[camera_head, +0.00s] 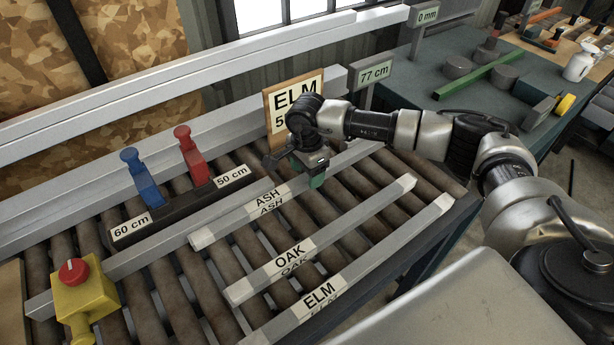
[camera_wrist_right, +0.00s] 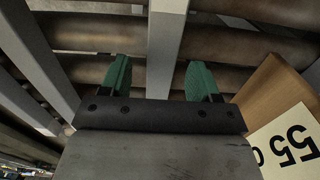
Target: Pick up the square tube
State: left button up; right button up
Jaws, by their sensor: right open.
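Three pale square tubes lie on the roller conveyor, labelled ASH (camera_head: 225,224), OAK (camera_head: 350,222) and ELM (camera_head: 378,262). My right gripper (camera_head: 311,175) is over the far part of the ASH tube, beside the ELM sign (camera_head: 293,104). In the right wrist view its green fingers (camera_wrist_right: 158,68) are open, and a pale tube (camera_wrist_right: 165,45) runs between them. I cannot tell whether the fingers reach down past the tube's sides. The gripper hides part of the ASH tube in the head view. My left gripper is not in view.
A dark block with blue (camera_head: 142,178) and red (camera_head: 190,154) levers stands on the conveyor (camera_head: 180,290), marked 60 cm and 50 cm. A yellow box with a red knob (camera_head: 80,298) is at near left. A long fence rail runs behind. A cluttered workbench (camera_head: 425,85) stands at back right.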

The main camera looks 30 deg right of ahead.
jog(key=shift+w+f, duration=0.1)
jog(key=shift+f, duration=0.7)
jog(key=shift+r, duration=0.1)
grip_shut()
